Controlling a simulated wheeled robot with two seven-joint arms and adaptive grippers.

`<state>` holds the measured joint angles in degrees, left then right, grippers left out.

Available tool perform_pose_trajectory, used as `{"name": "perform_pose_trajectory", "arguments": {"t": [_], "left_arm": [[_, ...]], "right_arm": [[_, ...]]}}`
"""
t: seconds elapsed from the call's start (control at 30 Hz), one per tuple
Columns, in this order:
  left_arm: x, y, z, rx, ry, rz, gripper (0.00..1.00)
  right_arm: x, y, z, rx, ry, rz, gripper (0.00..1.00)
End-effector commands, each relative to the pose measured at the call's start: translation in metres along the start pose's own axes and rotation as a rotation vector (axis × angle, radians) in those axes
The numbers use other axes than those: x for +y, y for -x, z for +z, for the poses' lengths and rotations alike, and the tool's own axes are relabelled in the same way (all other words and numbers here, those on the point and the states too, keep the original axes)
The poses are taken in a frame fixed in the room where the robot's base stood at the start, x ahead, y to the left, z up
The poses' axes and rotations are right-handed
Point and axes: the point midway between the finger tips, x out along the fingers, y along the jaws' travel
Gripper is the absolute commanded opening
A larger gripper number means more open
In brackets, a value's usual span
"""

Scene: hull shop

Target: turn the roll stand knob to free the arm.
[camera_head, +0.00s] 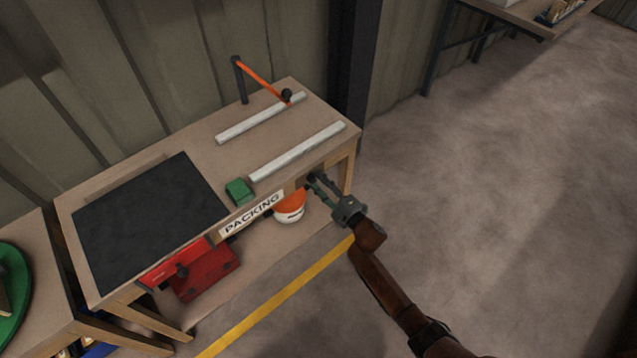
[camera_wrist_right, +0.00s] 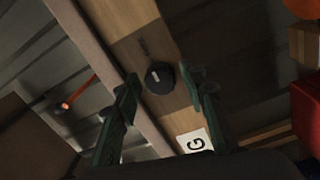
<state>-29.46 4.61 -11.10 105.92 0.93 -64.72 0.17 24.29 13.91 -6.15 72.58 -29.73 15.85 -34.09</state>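A round black knob (camera_wrist_right: 160,77) with a pale mark on its face sits on the wooden front board of the packing table (camera_head: 165,172). My right gripper (camera_head: 316,182) is at this board near the table's right front corner. In the right wrist view its two green fingers are apart, one on each side of the knob; I cannot tell whether they touch it. In the head view the gripper largely hides the knob. An orange arm (camera_head: 262,80) reaches from a dark post (camera_head: 240,80) at the back of the table to a black ball end. My left gripper is out of view.
Two pale rails (camera_head: 298,152) and a green block (camera_head: 239,192) lie on the table, left of them a black mat (camera_head: 150,222). A PACKING sign (camera_head: 252,212) is on the front. A red box (camera_head: 205,272) and an orange-white container (camera_head: 290,206) are below. The floor at right is clear.

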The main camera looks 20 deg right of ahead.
Motion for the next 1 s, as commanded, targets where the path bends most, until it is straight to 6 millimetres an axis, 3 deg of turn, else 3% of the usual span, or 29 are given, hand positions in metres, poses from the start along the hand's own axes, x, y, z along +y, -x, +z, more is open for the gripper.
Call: {"name": "perform_pose_trajectory", "arguments": {"t": [0.43, 0.8, 1.0], "left_arm": [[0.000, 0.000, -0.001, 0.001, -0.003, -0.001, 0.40], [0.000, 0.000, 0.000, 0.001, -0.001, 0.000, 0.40], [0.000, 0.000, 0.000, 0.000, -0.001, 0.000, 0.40]], "right_arm": [[0.000, 0.009, -0.001, 0.002, 0.002, 0.000, 0.44], [-0.001, 0.081, 0.000, 0.000, 0.001, -0.001, 0.44], [0.000, 0.110, 0.000, 0.001, 0.001, 0.001, 0.44]]}}
